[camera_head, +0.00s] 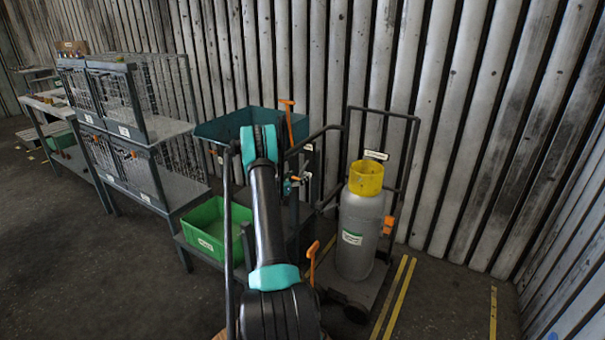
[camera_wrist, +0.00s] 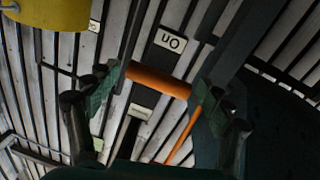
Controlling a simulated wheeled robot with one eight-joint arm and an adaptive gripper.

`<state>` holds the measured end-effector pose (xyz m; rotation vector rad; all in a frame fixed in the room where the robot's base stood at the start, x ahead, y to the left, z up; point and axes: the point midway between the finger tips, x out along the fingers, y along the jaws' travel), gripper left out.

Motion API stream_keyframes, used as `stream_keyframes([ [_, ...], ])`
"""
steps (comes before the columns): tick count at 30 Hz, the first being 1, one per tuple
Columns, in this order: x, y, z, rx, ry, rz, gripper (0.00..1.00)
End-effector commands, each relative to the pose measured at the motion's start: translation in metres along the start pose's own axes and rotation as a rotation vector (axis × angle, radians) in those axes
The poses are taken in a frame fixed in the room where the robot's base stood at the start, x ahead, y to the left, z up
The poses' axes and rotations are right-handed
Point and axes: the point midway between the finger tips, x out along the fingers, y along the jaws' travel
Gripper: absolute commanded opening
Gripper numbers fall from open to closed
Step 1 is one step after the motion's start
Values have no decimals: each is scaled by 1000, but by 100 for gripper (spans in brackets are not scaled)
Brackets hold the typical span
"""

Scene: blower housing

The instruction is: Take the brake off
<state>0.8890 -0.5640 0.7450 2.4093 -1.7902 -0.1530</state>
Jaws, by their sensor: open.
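An orange T-topped lever (camera_head: 287,118) stands upright by the teal tray in the head view. A second orange lever (camera_head: 313,258) stands low, left of the gas cylinder. I cannot tell which one is the brake. In the wrist view an orange bar (camera_wrist: 157,81) crosses between the two fingers of my gripper (camera_wrist: 160,88), which is open. The fingers are apart at either end of the bar; I cannot tell whether they touch it. A thin orange rod (camera_wrist: 182,138) shows below the bar. In the head view my arm hides part of the cart.
A grey gas cylinder (camera_head: 355,235) with a yellow collar (camera_head: 366,177) stands on a trolley to the right. A green bin (camera_head: 212,229) and a teal tray (camera_head: 235,122) are on the cart. Wire cages (camera_head: 150,100) stand left. Floor is clear at front left.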

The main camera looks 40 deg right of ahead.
Motion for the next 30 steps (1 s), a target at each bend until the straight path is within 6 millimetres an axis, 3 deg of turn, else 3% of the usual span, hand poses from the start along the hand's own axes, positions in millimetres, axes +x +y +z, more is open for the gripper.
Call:
stream_keyframes([
  [10,2,1,0,0,0,-1,80],
  [27,1,0,0,1,0,-4,11],
  [30,1,0,0,2,0,-4,8],
])
